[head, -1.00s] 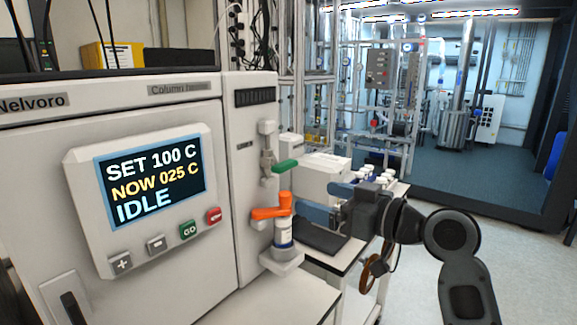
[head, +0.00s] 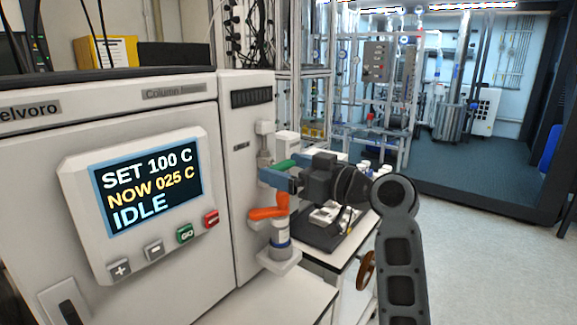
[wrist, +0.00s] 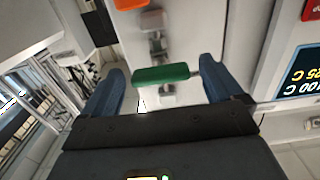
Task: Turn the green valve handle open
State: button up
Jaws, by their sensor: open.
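The green valve handle (head: 283,163) sits on a valve on the side of the white cabinet, partly hidden behind my gripper in the head view. In the wrist view the green handle (wrist: 165,74) lies crosswise between my two blue fingers. My gripper (head: 273,178) is open at the handle's height, with a finger at either end of it; it also shows in the wrist view (wrist: 162,68). Gaps show between the fingers and the handle, and I cannot tell whether they touch.
The cabinet's panel screen (head: 148,187) reads IDLE. A bench with a dark-based device (head: 325,232) stands behind my gripper. Open floor (head: 465,245) lies to the right.

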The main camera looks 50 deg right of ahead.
jog(key=c, duration=1)
jog(key=shift+c, duration=0.2)
jog(key=shift+n, duration=0.3)
jog(key=n+b, duration=0.2)
jog(key=shift+d+f+n, duration=0.1)
jog(key=shift+f+n, duration=0.05)
jog(key=shift+n, duration=0.25)
jog(key=n+b, duration=0.4)
jog(key=n, duration=0.1)
jog(key=n+b, duration=0.5)
jog(key=shift+n, duration=0.4)
jog(key=shift+n+b, duration=1.6)
jog(key=shift+n, duration=0.2)
jog(key=shift+w, duration=0.1)
